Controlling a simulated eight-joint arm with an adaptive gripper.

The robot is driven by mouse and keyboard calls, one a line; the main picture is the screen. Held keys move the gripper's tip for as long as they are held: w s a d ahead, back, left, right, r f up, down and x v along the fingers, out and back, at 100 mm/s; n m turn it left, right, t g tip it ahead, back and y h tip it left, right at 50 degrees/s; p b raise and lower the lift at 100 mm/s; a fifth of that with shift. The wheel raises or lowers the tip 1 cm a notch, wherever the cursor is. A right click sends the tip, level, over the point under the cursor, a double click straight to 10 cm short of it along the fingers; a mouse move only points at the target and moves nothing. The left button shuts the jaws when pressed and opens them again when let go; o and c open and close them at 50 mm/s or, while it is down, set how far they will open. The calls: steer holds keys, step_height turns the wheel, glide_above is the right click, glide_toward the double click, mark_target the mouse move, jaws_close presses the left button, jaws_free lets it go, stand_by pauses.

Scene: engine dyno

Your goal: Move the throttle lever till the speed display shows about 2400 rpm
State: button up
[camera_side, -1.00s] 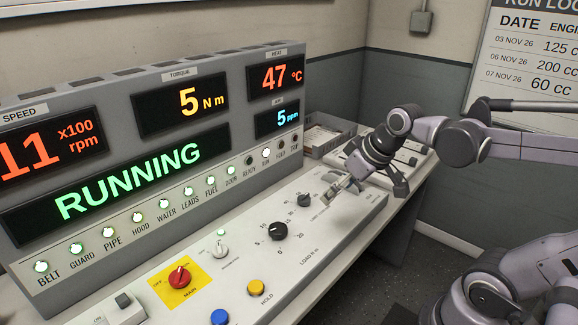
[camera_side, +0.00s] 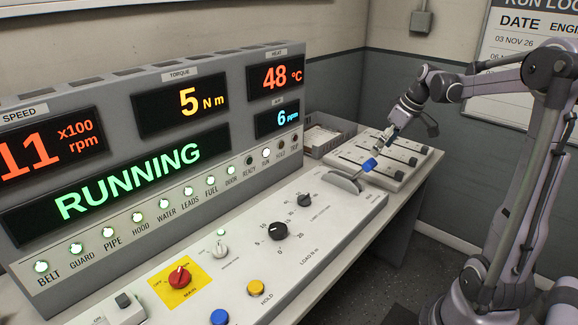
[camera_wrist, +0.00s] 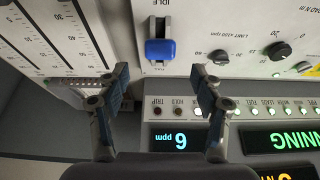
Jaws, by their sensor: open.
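The throttle lever (camera_side: 370,164) has a blue knob and leans from a grey base at the far end of the control panel. The wrist view shows its knob (camera_wrist: 160,50) below the IDLE label, ahead of and between my fingertips. My gripper (camera_side: 391,138) is open and empty, above and to the right of the knob in the side view. Its spread fingers (camera_wrist: 160,71) show in the wrist view, apart from the knob. The speed display (camera_side: 45,152) reads 11 x100 rpm; its left edge is cut off.
The display cabinet (camera_side: 222,160) stands along the panel's back, with RUNNING lit. A slider box (camera_side: 378,152) and a grey tray (camera_side: 325,138) lie beyond the lever. Knobs, a red switch (camera_side: 179,276) and coloured buttons sit nearer on the panel.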

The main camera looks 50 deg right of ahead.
mark_target(371, 161)
steer(key=x, duration=0.8)
steer(key=shift+w+f, duration=0.15)
steer(key=shift+f, duration=0.05)
jaws_close()
steer(key=shift+w, duration=0.1)
